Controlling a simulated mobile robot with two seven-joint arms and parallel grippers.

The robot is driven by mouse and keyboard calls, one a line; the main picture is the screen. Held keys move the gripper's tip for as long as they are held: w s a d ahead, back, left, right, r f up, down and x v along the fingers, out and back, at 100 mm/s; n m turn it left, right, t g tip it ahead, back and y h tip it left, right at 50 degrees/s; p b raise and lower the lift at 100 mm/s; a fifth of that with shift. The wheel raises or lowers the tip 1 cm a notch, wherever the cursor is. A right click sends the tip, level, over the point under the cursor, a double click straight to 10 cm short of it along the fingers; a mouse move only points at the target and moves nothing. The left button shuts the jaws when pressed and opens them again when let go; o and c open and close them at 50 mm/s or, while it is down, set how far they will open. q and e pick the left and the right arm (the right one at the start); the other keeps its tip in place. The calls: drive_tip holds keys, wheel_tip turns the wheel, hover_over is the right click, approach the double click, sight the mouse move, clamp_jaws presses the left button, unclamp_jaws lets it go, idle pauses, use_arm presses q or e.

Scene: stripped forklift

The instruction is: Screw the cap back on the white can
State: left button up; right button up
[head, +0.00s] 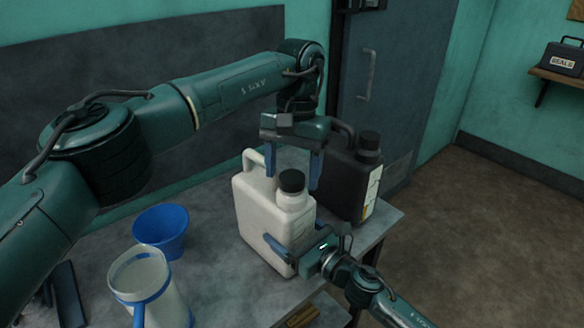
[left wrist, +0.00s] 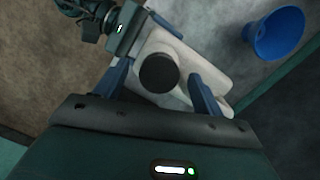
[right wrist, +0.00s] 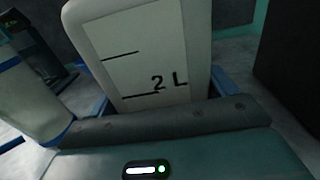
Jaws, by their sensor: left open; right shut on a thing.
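The white can (head: 266,214) stands upright on the bench, and a black cap (head: 291,181) sits on its neck. The cap also shows from above in the left wrist view (left wrist: 159,73). Whether it is threaded tight cannot be told. My left gripper (head: 293,183) points down over the can with its fingers open on both sides of the cap, apart from it. My right gripper (head: 288,256) is shut on the lower body of the white can from the front right. In the right wrist view the can's wall (right wrist: 150,55) with "2 L" fills the space between the fingers.
A black can (head: 352,178) with a black cap stands close behind the white one to the right. The bench's right edge (head: 385,231) is near the cans.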

use_arm(q)
drive_tip(key=shift+r, duration=2.25)
drive_tip(key=shift+c, duration=0.2)
